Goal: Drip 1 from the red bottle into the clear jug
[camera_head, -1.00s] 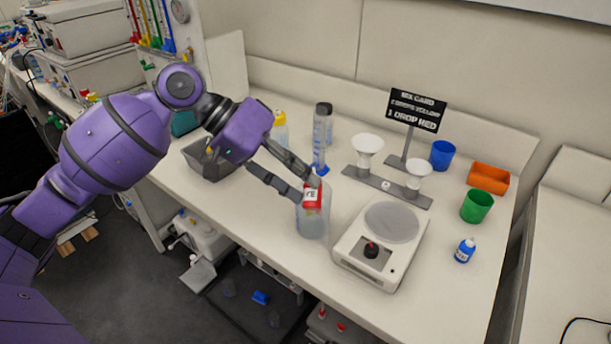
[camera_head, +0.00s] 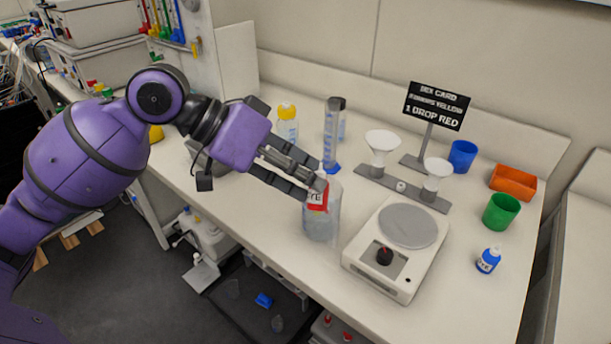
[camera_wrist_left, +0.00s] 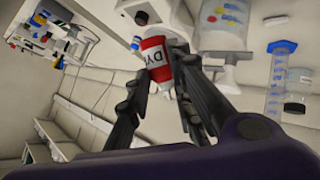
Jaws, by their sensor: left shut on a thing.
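The red bottle (camera_head: 318,196) is a small dye bottle with a red label and a white top. I cannot see a falling drop. My right gripper is out of view.
The white scale (camera_head: 396,250) is close right of the jug. A graduated cylinder (camera_head: 330,140), a yellow-capped bottle (camera_head: 287,122) and a funnel stand (camera_head: 400,190) are behind. A card sign (camera_head: 436,106) reads 1 drop red. A blue dye bottle (camera_head: 488,260) stands right.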

